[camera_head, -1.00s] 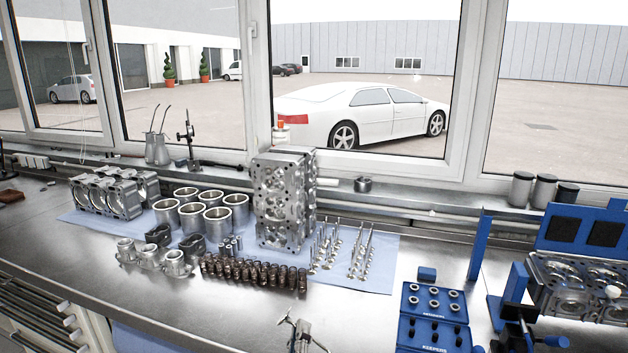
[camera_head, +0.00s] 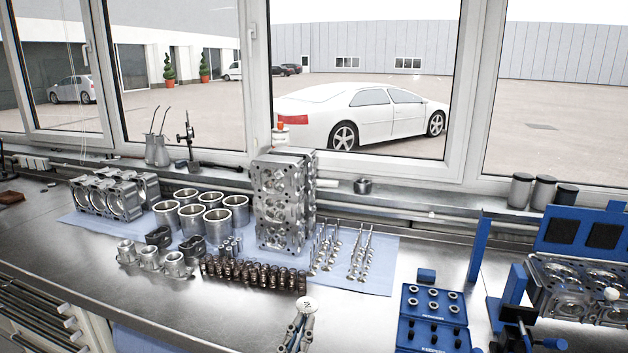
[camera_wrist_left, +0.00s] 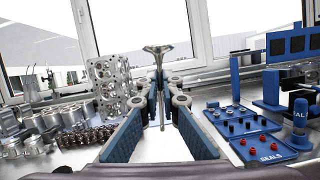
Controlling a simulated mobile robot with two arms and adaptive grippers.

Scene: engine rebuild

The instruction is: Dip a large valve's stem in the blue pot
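My left gripper (camera_head: 298,332) is at the bottom middle of the head view, in front of the dark springs. It is shut on a valve. The valve's round, flat head (camera_head: 307,305) shows above the fingers. In the left wrist view the valve head (camera_wrist_left: 157,50) is up and its stem runs down between the blue-padded fingers (camera_wrist_left: 163,88). Other valves (camera_head: 360,253) stand in rows on the blue cloth. A blue cylinder-like object (camera_wrist_left: 299,112) is at the right of the wrist view; I cannot tell whether it is the blue pot. My right gripper is not in view.
Dark springs (camera_head: 254,275) lie in rows behind the gripper. A cylinder head (camera_head: 284,200) stands upright on the blue cloth (camera_head: 375,280). A blue tray of small parts (camera_head: 433,315) and a blue block (camera_head: 427,274) are to the right. Bare steel bench (camera_head: 170,310) lies left of the gripper.

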